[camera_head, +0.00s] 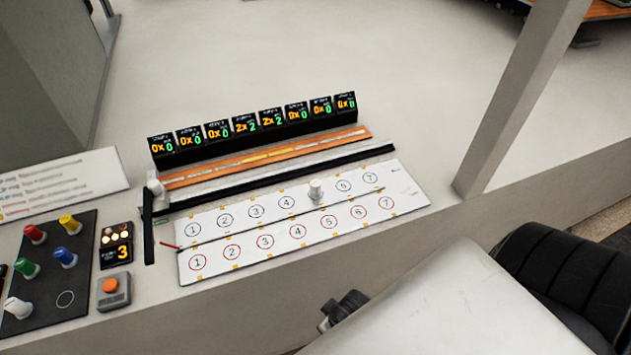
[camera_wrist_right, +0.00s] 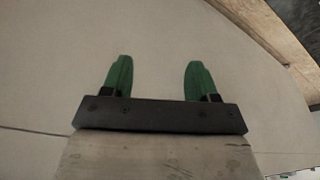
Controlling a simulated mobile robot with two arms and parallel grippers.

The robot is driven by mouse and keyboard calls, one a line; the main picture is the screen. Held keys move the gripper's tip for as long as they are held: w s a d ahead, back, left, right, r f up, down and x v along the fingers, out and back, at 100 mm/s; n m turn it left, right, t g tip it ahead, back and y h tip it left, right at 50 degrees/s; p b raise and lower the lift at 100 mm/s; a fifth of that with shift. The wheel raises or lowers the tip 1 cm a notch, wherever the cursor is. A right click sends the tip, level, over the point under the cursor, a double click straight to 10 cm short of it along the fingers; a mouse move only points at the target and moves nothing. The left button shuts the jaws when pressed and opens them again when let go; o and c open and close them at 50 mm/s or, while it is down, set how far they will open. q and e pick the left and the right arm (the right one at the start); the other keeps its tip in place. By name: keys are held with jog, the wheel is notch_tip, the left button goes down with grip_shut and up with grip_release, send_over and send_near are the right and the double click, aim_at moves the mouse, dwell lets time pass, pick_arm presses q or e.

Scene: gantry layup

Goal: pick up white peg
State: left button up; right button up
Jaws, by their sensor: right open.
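A white peg (camera_head: 315,189) stands upright in the upper numbered row of the white board (camera_head: 405,200), between the circles marked 4 and 6. Another white peg (camera_head: 17,308) is on the dark panel (camera_head: 45,318) at the far left, beside an empty circle outline. My right gripper (camera_wrist_right: 157,72) shows in the right wrist view with its green fingers apart and nothing between them. A plain pale surface is behind it, and no peg shows there. My left gripper is in neither view.
Red, yellow, green and blue pegs stand on the dark panel. An orange button box (camera_head: 114,291) and a small display (camera_head: 116,253) are beside it. A row of counter displays (camera_head: 250,128) stands behind the board. A pale post (camera_head: 520,100) rises at right.

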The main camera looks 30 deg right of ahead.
notch_tip(320, 180, up, 12)
jog(key=w+r+n+p, duration=0.1)
jog(key=p, duration=0.1)
jog(key=n+t+h, duration=0.5)
jog(key=n+t, duration=0.4)
jog(key=n, duration=1.7)
send_near(315, 181)
jog(key=shift+s+f+p, duration=0.35)
jog(key=shift+s+f, duration=0.05)
jog(key=shift+f, duration=0.45)
jog(key=shift+w+d+n+t+h, duration=0.2)
jog(key=shift+w+n, duration=0.15)
jog(key=shift+n, duration=0.2)
jog(key=shift+w+d+n+t+h, duration=0.1)
jog(key=shift+w+n+t, duration=0.15)
jog(key=shift+n, duration=0.3)
jog(key=x, duration=0.5)
jog(key=shift+p, duration=0.35)
jog(key=shift+w+d+f, duration=0.1)
jog(key=shift+w+f, duration=0.1)
jog(key=shift+w, duration=0.35)
jog(key=shift+f+p+x, duration=0.2)
jog(key=shift+p+x, duration=0.3)
jog(key=shift+x, duration=1.65)
jog(key=shift+s, duration=0.15)
jog(key=c, duration=1.1)
